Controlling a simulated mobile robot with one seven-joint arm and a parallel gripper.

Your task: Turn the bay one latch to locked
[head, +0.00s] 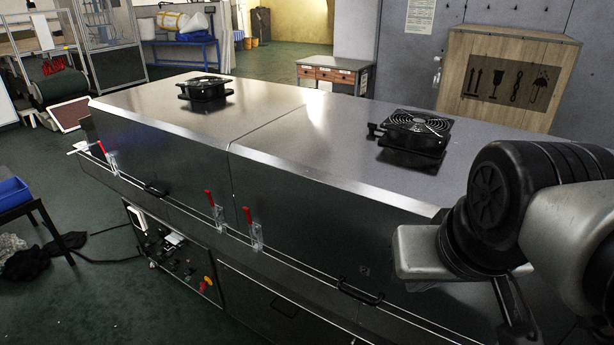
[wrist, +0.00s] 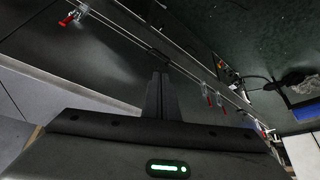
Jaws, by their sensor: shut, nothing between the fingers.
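The long metal dryer (head: 150,135) has clear latches with red handles along its front edge. In the head view one latch (head: 110,160) is at the far left end, and a second latch (head: 217,213) and a third latch (head: 254,232) flank the seam between two hoods. Their red handles point up. The wrist view shows a nearer red-handled latch (wrist: 70,18) at upper left, and smaller ones farther off at right. No label tells which is bay one. My gripper (wrist: 160,80) is shut and empty, apart from every latch. My arm hides the dryer's right end in the head view.
Two black fans (head: 204,88) (head: 415,128) stand on the hoods. Black handles (head: 155,189) (head: 360,291) stick out of the front. A wooden crate (head: 505,75) stands behind. A blue bin on a table (head: 40,205) is at left; the green floor between is mostly clear, with a cable.

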